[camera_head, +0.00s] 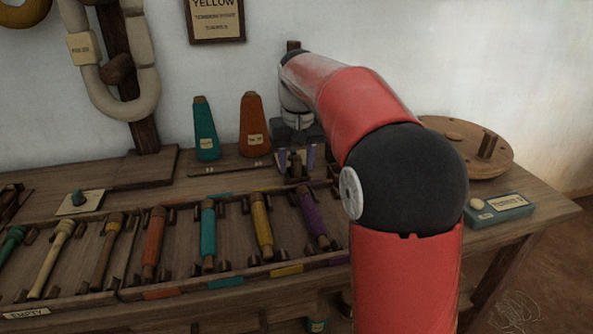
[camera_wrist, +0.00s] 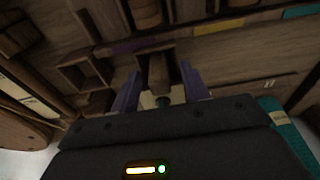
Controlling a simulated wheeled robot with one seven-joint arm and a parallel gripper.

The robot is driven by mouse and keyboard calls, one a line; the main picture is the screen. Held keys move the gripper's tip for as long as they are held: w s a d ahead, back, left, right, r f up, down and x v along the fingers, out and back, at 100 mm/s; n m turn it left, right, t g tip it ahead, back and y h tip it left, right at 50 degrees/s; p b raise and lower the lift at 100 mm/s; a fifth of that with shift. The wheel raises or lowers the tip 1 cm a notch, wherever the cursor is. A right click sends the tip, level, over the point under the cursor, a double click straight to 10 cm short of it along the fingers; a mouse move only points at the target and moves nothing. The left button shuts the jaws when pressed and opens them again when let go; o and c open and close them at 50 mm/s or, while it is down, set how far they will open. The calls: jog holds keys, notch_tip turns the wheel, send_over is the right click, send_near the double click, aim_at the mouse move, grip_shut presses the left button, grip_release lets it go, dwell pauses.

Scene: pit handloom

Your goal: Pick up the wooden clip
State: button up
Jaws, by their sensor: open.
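A small brown wooden piece, which looks like the wooden clip (camera_head: 295,168), stands on the bench behind the bobbin rack. In the wrist view the wooden clip (camera_wrist: 159,70) shows between the two purple fingers. My gripper (camera_head: 297,158) points down over it, with one finger on each side; it also shows in the wrist view (camera_wrist: 159,78). The fingers are open, with gaps visible beside the clip. The clip's lower part is hard to make out in the dark.
A rack of coloured bobbins (camera_head: 208,235) lies in front. A teal cone (camera_head: 205,130) and an orange cone (camera_head: 253,125) stand left of my gripper. A round wooden disc (camera_head: 460,150) and a teal box (camera_head: 500,209) lie to the right. The wall is close behind.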

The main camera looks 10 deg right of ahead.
aim_at(297, 157)
jog(key=shift+c, duration=0.4)
grip_shut()
notch_tip(297, 157, up, 20)
jog(key=p, duration=0.6)
